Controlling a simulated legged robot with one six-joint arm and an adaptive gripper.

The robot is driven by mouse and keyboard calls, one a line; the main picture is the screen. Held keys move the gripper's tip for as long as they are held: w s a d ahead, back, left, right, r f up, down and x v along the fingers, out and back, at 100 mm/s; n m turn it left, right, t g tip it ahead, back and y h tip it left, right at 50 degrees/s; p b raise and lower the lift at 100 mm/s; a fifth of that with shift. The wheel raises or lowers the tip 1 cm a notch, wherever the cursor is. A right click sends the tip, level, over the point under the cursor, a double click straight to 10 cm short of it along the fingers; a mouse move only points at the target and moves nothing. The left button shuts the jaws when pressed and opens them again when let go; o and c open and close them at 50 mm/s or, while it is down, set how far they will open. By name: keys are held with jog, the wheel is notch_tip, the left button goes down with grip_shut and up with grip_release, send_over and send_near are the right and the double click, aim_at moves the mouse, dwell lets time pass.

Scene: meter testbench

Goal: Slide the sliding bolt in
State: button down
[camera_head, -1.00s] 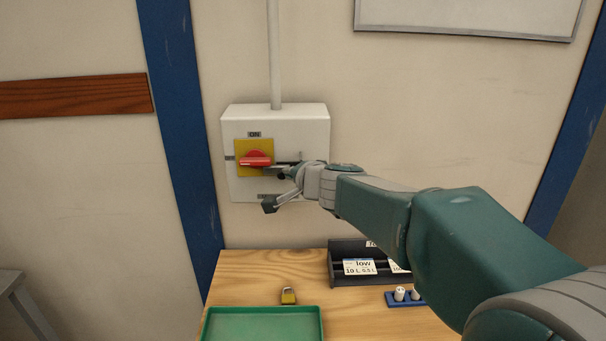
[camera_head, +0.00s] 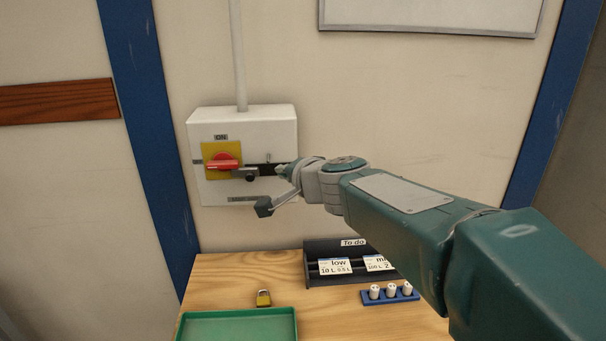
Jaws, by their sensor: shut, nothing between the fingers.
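A white switch box (camera_head: 262,130) hangs on the wall with a yellow plate and a red rotary handle (camera_head: 223,164), which lies level. The sliding bolt (camera_head: 250,174) is a dark bar with a black knob, just right of the red handle on the box front. My gripper (camera_head: 281,171) is shut and empty, with its tip to the right of the knob, over the right end of the dark bar. A small gap shows between tip and knob; whether the tip touches the bar I cannot tell.
Below is a wooden bench (camera_head: 225,275) with a green tray (camera_head: 240,315), a brass padlock (camera_head: 264,298), a black card rack (camera_head: 318,250) and a blue holder (camera_head: 372,301) with white pieces. A grey conduit (camera_head: 239,60) rises from the box.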

jog(key=d+v, duration=0.1)
jog(key=v, duration=0.5)
jog(key=s+d+f+n+g+h, duration=0.3)
jog(key=s+f, duration=0.4)
jog(key=s, duration=0.5)
jog(key=s+d+f+n+g+h, duration=0.3)
jog(key=s+f, duration=0.5)
jog(key=s, duration=0.4)
jog(key=d+n+g, duration=0.1)
jog(key=d+n, duration=0.1)
jog(key=d, duration=0.1)
jog(key=shift+d+f+n+h, duration=0.3)
jog(key=shift+d+f, duration=0.05)
jog(key=shift+d, duration=0.05)
jog(key=shift+a, duration=0.1)
